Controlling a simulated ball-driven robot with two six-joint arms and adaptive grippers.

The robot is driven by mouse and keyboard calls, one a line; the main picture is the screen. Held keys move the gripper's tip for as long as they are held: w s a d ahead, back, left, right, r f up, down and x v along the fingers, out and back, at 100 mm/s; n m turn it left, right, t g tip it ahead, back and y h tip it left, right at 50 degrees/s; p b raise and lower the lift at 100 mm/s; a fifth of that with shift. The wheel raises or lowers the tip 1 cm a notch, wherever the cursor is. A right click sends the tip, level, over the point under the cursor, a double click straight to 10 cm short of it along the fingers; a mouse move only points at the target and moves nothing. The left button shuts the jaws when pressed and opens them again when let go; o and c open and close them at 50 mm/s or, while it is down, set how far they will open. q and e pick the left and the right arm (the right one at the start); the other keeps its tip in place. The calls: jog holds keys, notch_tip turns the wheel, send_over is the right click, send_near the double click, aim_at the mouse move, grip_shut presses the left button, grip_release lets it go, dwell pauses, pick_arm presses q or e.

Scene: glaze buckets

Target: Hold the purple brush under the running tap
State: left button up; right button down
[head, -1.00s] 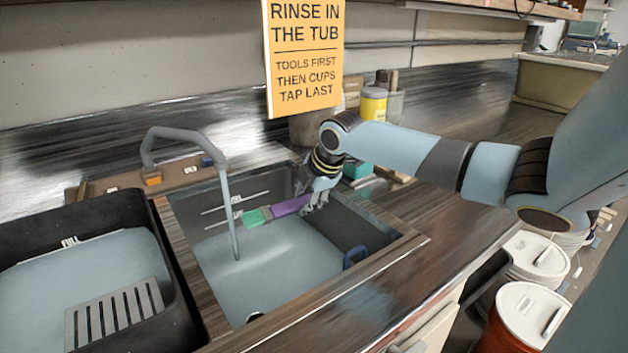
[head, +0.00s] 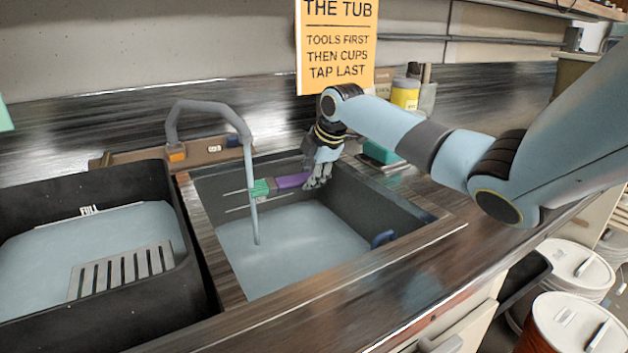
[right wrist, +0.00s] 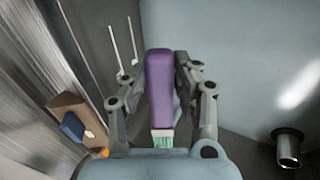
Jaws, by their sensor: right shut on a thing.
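The purple brush has a purple handle (head: 292,181) and a green head (head: 263,187). My right gripper (head: 316,178) is shut on the handle and holds the brush roughly level above the water in the sink tub. The grey tap (head: 205,107) arches over the tub, and its water stream (head: 253,215) falls straight down. The left end of the green head meets the stream in the head view; exact depth is hard to tell. In the right wrist view the handle (right wrist: 159,88) lies between the fingers, with the green head (right wrist: 162,141) partly hidden. My left gripper is out of view.
A black basin (head: 187,300) with water and a slatted rack (head: 122,270) stands left. A teal block (head: 380,152) lies behind the tub. Lidded buckets (head: 570,325) stand lower right.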

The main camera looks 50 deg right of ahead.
jog(key=shift+d, duration=0.1)
dwell(0.5)
jog(key=shift+s+d, duration=0.1)
jog(key=shift+d, duration=0.4)
jog(key=shift+a, duration=0.1)
jog(key=shift+a+r+p, duration=0.1)
jog(key=shift+a+p, duration=0.4)
jog(key=shift+p, duration=0.15)
jog(key=shift+d, duration=0.2)
jog(key=shift+d, duration=0.4)
